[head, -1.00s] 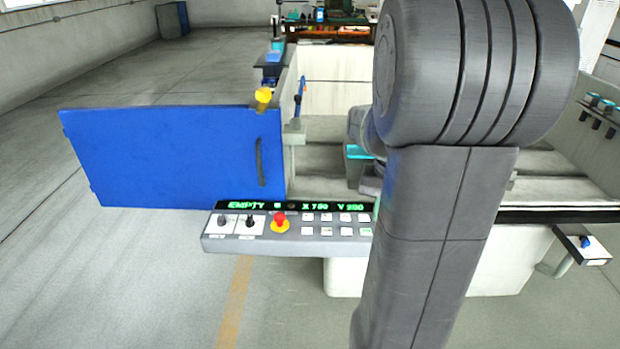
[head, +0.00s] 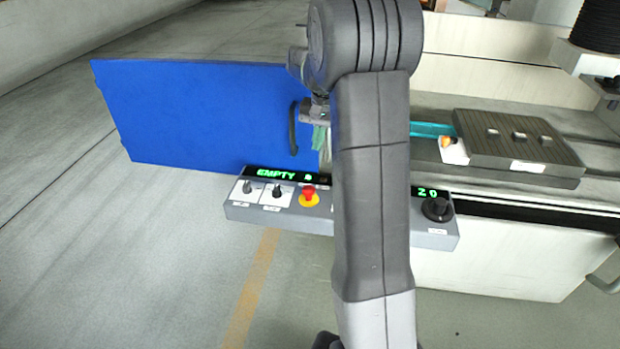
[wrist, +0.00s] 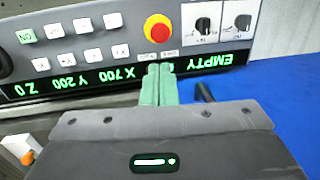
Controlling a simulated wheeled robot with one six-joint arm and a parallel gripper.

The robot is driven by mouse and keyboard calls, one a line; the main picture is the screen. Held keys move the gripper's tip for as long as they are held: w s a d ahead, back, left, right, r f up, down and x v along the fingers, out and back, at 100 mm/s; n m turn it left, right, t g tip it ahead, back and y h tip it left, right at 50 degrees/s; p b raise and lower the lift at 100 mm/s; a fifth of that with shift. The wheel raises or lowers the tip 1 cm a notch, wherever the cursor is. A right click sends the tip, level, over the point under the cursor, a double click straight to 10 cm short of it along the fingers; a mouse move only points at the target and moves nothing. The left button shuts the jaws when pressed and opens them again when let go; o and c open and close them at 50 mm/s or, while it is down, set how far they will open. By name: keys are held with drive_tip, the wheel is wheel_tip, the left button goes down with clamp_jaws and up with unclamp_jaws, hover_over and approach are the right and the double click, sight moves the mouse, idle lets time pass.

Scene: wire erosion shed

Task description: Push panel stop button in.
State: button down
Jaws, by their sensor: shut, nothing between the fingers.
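The panel stop button (head: 308,193) is a red mushroom head on a yellow base, on the grey control panel (head: 237,211) below the blue door. It also shows in the wrist view (wrist: 158,30), where the panel appears upside down. My gripper (wrist: 158,66) has its two green fingers shut together and empty. In the wrist view the fingertips lie over the panel's display strip, just short of the stop button in the picture, with a gap between. In the head view my gripper (head: 320,140) is partly hidden behind my arm, above and behind the panel. My arm hides the panel's middle.
The blue door (head: 200,115) stands behind the panel with a dark handle. Two selector knobs (head: 263,192) sit left of the button, and a black dial (head: 437,209) is at the panel's right end. A dark slotted block (head: 515,145) lies on the machine bed to the right.

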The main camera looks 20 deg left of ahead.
sight(311, 190)
drive_tip(key=f, duration=0.4)
drive_tip(key=a+f+p, duration=0.1)
drive_tip(key=f, duration=0.9)
drive_tip(key=shift+s+a+p, duration=0.3)
drive_tip(key=shift+s+a, duration=0.05)
wheel_tip(311, 190, down, 2)
drive_tip(key=shift+s+b, duration=0.1)
drive_tip(key=shift+b, duration=0.75)
drive_tip(key=shift+s+d+f, duration=0.15)
drive_tip(key=shift+s, duration=0.05)
wheel_tip(311, 190, up, 15)
drive_tip(key=w+d+p, duration=0.1)
drive_tip(key=shift+d, duration=0.25)
drive_tip(key=shift+w+f, duration=0.1)
